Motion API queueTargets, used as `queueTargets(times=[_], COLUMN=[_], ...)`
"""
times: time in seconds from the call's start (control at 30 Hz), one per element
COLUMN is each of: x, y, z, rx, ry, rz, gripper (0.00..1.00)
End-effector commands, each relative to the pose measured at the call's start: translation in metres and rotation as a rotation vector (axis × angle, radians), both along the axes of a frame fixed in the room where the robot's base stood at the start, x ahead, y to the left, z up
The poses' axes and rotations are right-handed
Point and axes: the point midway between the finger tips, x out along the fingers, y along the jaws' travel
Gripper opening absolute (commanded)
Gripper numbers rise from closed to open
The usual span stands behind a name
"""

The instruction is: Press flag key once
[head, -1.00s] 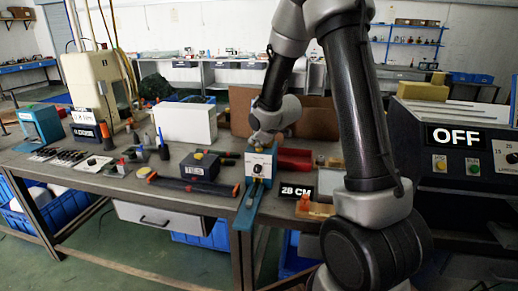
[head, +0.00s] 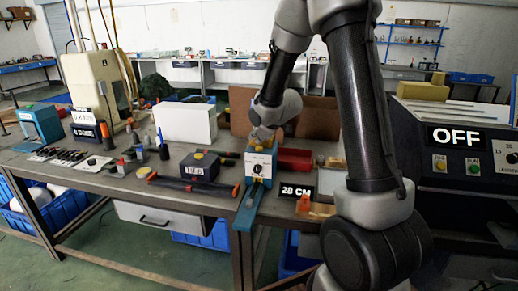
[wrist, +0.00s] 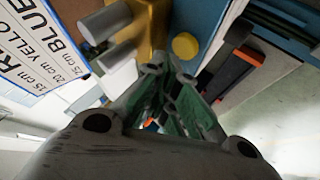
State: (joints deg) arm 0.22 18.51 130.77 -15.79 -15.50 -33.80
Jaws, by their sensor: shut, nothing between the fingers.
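No key reads clearly as a flag key. A blue and white unit (head: 260,165) with a dark knob on its pale face stands at the table's front edge in the head view. My gripper (wrist: 168,72) is shut and empty in the wrist view; in the head view its fingers are hard to make out above this unit. A round yellow button (wrist: 185,45) on a blue surface lies just beyond the fingertips in the wrist view. I cannot tell whether they touch.
A red tray (head: 294,159) and a "28 CM" sign (head: 297,191) are right of the unit. A white box (head: 186,123) stands behind. A dark machine (head: 455,150) showing "OFF" is at far right. A length chart (wrist: 38,45) shows in the wrist view.

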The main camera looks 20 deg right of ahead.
Motion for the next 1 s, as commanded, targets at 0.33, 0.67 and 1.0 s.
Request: queueTargets(times=[0.33, 0.67, 1.0], x=[0.0, 0.0, 0.0], y=[0.0, 0.0, 0.0], z=[0.024, 0.049, 0.05], rx=[0.0, 0.0, 0.0], ry=[-0.003, -0.001, 0.0], rz=[0.001, 0.001, 0.0], gripper=[0.0, 0.0, 0.0])
